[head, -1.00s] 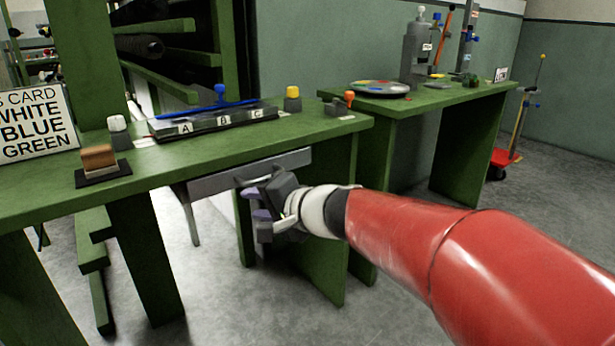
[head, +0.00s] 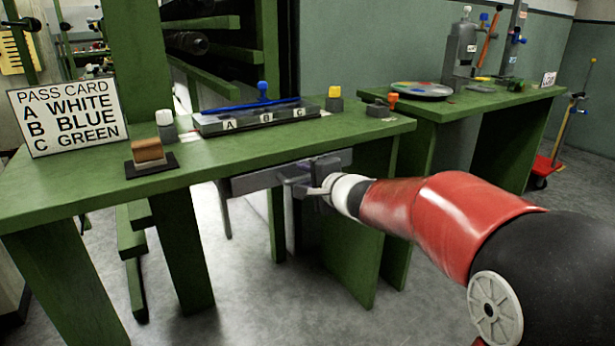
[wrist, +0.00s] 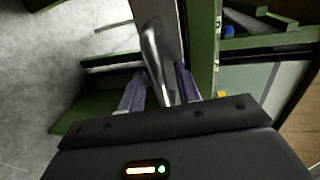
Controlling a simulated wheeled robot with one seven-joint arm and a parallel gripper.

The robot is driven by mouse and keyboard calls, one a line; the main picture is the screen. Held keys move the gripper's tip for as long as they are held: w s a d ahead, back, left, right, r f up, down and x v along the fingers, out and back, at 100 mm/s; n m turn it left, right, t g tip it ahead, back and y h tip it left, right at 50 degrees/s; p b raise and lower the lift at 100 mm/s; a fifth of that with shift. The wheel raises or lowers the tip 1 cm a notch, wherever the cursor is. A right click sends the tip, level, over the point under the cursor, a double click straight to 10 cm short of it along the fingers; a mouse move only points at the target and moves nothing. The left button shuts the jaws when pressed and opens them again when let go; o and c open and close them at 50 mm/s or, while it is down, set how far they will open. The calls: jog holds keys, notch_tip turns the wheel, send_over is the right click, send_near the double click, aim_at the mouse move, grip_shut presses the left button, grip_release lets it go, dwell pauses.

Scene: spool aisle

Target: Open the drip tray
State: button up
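The drip tray (head: 258,181) is a grey metal drawer-like tray under the green bench top, with its front below the bench's near edge. My gripper (head: 300,180) is at the tray's front, and my wrist partly hides the tray's right part. In the wrist view a shiny metal handle bar (wrist: 154,50) runs between the two purple fingers of my gripper (wrist: 160,90). The fingers stand apart, one on each side of the bar, with a gap showing. I cannot tell whether either finger touches it.
On the green bench (head: 80,190) stand a pass card sign (head: 68,115), a wood-handled block (head: 149,155) and a dark case labelled A, B, C (head: 262,115). Bench legs (head: 180,245) flank the tray. A second bench (head: 470,105) stands behind right. The floor in front is clear.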

grip_shut()
dwell(0.3)
jog(key=f+b+v, duration=0.2)
jog(key=v, duration=0.7)
jog(key=f+b+v, duration=0.1)
jog(key=b+v, duration=0.2)
jog(key=v, duration=0.7)
jog(key=shift+s+d+f+b, duration=0.3)
jog(key=shift+s+f, duration=0.1)
jog(key=shift+f, duration=0.05)
grip_release()
